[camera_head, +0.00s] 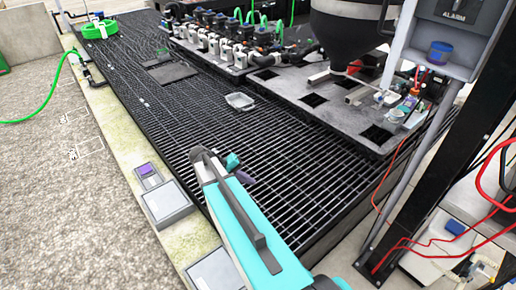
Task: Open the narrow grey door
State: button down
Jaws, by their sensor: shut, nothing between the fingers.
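I cannot make out a narrow grey door for certain. A grey box marked ALARM (465,22) stands at the top right, cut off by the frame edge; whether it has a door does not show. My gripper (238,170) is at the end of my teal arm, over the black grating near the middle of the picture. Its small fingers look shut and empty. It is well apart from the grey box, to the left and lower in the picture.
Black grating (190,110) fills the middle, with a small clear tray (240,101) on it. A grey platform (320,125) carries a dark hopper (345,30). A valve manifold (225,40) stands at the back. A green hose coil (98,29) lies far left. A dark post (440,170) and red cables stand right.

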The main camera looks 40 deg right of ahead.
jog(key=s+a+f+n+g+y+p, duration=0.1)
jog(key=s+a+f+y, duration=0.3)
jog(key=s+a+f, duration=0.6)
jog(key=s+a+f+n+y+p, duration=0.4)
jog(key=s+a+f, duration=0.7)
jog(key=s+a, duration=0.6)
jog(key=shift+s+a+g, duration=0.3)
jog(key=shift+a+g, duration=0.1)
jog(key=shift+a, duration=0.55)
jog(key=shift+s+f, duration=0.1)
